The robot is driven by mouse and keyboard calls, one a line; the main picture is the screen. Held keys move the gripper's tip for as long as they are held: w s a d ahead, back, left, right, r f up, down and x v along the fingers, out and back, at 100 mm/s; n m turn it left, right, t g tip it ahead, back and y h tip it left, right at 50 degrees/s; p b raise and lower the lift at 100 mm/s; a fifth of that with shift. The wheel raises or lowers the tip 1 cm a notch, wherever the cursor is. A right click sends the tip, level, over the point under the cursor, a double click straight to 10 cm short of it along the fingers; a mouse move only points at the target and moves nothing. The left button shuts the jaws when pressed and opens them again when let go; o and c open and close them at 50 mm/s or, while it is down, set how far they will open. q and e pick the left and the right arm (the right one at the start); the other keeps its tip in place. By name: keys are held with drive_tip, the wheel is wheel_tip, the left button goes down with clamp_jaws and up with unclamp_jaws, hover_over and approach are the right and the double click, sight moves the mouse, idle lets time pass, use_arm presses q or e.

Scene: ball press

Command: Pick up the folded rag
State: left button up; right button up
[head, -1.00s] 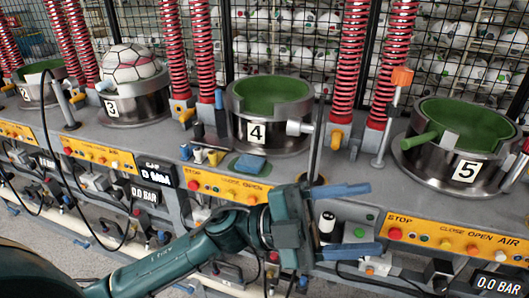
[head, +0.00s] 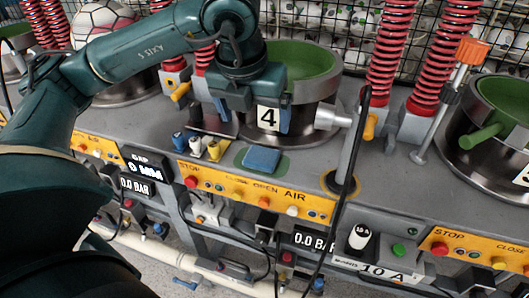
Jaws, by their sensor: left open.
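The folded rag (head: 262,159) is a small blue square of cloth lying flat on a green patch (head: 240,157) of the grey bench, in front of press 4. My left gripper (head: 253,116) hangs with its blue fingers pointing down, spread apart with nothing between them. It is above and behind the rag in the picture, in front of the press 4 cup, and apart from the rag. My right gripper is not in view.
The press 4 cup (head: 325,98) with its green inside stands right behind the gripper. Yellow button panels (head: 255,192) line the front edge.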

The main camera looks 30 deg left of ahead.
sight(261, 155)
use_arm(q)
drive_tip(key=p+x, duration=0.1)
drive_tip(key=x, duration=1)
drive_tip(key=shift+d+f, duration=0.1)
drive_tip(key=shift+f, duration=0.3)
drive_tip(key=shift+c, duration=0.6)
drive_tip(key=c, duration=0.9)
drive_tip(key=shift+r, duration=0.1)
drive_tip(key=shift+c, duration=0.2)
wheel_tip(261, 155, up, 10)
